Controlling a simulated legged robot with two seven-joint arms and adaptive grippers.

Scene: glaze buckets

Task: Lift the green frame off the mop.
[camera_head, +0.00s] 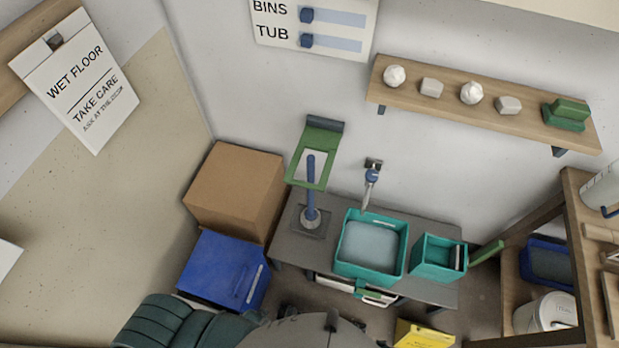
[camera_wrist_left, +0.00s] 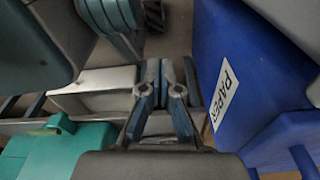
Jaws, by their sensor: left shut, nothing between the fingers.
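The green frame (camera_head: 299,171) is in the head view, left of centre, with a dark bar at its upper end and a pale middle. A blue upright handle (camera_head: 311,185), apparently the mop's, overlaps the frame's lower part. I cannot tell how the frame sits on the handle. My left gripper (camera_wrist_left: 161,78) is shut and empty in the left wrist view, beside the blue PAPER bin and away from the frame. My right gripper is not in view.
On the grey bench (camera_head: 430,292) stand a teal tub (camera_head: 343,268) and a smaller teal bin (camera_head: 430,270). A cardboard box (camera_head: 232,188) and the blue bin (camera_head: 218,270) are left of it. A wall shelf (camera_head: 445,95) is above, a wooden rack (camera_head: 578,200) right.

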